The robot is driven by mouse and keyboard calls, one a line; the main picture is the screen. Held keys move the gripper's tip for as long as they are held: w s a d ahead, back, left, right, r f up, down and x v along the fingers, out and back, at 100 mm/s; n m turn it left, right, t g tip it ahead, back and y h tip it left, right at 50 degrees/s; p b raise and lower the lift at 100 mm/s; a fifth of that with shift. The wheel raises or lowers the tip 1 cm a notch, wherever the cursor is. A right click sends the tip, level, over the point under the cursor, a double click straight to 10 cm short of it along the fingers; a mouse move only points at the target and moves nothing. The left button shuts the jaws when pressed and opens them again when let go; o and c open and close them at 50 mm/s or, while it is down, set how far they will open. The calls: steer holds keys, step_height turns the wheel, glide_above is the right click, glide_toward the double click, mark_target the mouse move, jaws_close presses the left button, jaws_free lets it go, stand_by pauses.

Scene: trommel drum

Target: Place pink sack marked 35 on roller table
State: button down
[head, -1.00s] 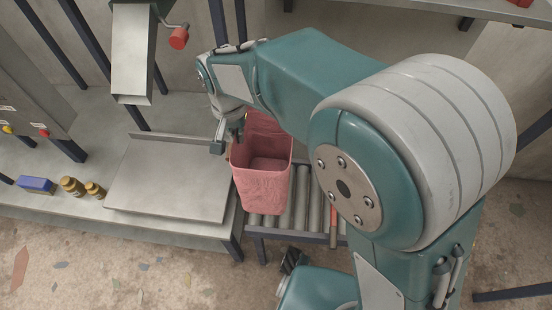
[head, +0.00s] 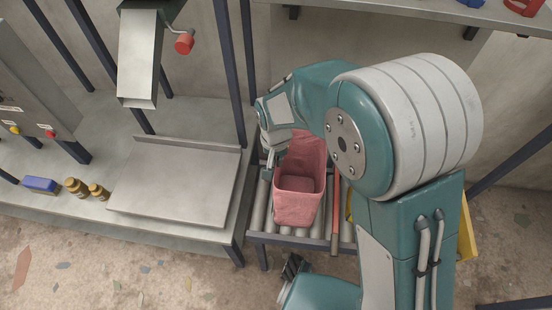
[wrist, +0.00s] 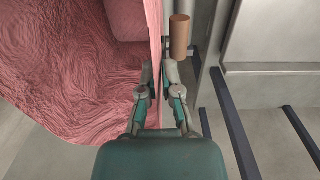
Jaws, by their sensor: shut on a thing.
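The pink sack (head: 297,208) is open at the top and upright over the roller table (head: 258,207). Its 35 mark is not visible. My gripper (head: 269,165) is at the sack's upper left edge. In the wrist view my gripper (wrist: 158,82) is shut on the thin rim of the sack (wrist: 75,70), one finger on each side of it. The sack's base is at or just above the rollers; I cannot tell whether it touches them. My arm hides part of the table's right side.
A red bar (head: 336,215) lies along the rollers right of the sack. Left are a flat metal plate (head: 175,185), two brown jars (head: 76,187) and a blue box (head: 41,185). A metal chute (head: 138,60) hangs at the back. A shelf (head: 400,12) is above right.

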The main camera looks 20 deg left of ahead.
steer(key=shift+a, duration=0.1)
steer(key=c, duration=0.8)
jaws_free()
step_height(320, 180, up, 12)
steer(key=shift+r, duration=0.1)
